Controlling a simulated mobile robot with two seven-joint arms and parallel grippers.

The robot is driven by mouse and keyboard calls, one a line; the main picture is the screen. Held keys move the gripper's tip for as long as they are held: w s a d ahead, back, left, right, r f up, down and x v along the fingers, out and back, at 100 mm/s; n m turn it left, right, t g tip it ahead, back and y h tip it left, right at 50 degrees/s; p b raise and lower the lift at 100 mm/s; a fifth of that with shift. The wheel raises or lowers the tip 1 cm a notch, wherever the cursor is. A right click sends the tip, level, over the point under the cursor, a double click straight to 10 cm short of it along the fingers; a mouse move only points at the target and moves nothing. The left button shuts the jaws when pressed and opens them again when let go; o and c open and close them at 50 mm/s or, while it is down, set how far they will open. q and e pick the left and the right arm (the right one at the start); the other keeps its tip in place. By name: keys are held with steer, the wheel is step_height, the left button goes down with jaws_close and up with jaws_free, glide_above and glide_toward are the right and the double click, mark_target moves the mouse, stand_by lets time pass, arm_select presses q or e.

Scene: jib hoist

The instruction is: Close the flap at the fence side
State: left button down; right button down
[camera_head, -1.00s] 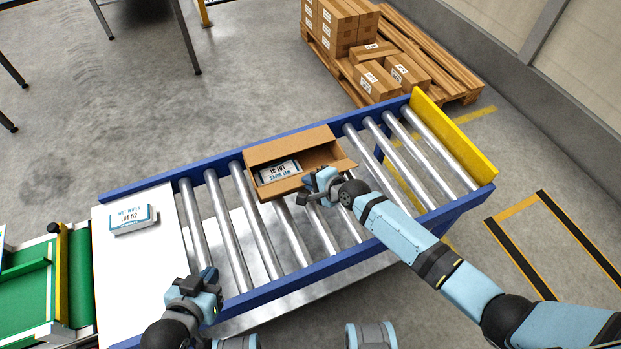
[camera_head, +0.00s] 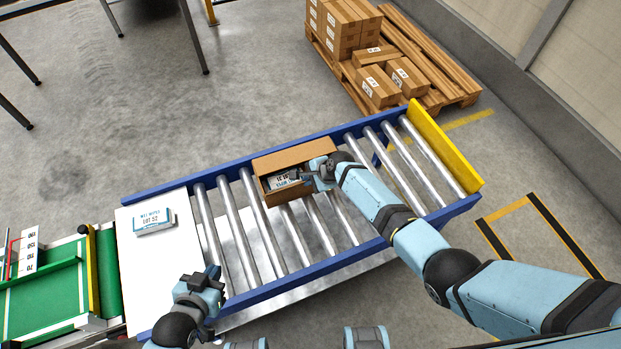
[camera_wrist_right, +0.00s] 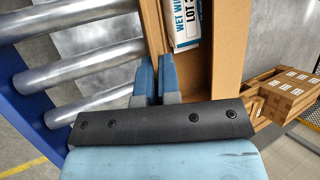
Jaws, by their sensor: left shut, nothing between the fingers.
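An open cardboard carton (camera_head: 292,156) sits on the rollers, with a white and blue wet wipes pack (camera_head: 283,179) inside. It also shows in the right wrist view (camera_wrist_right: 228,75), with the pack (camera_wrist_right: 186,22) at its top. My right gripper (camera_head: 308,180) is at the carton's near right part and hides that end and any flap there. In the right wrist view its blue fingertips (camera_wrist_right: 157,75) are close together at the carton's wall edge; whether cardboard is between them is unclear. My left gripper (camera_head: 208,278) is shut and empty over the conveyor's near left side.
The roller conveyor has blue side rails (camera_head: 330,264) and a yellow end plate (camera_head: 442,150). Another wipes pack (camera_head: 154,221) lies on the white plate (camera_head: 135,270) at left. A pallet (camera_head: 455,85) of cartons stands beyond. Rollers right of the carton are clear.

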stand_by(0.3)
steer(key=c, duration=1.3)
jaws_free()
steer(key=p+v, duration=0.3)
steer(key=v, duration=1.1)
steer(key=shift+w, duration=0.1)
steer(key=shift+f, duration=0.1)
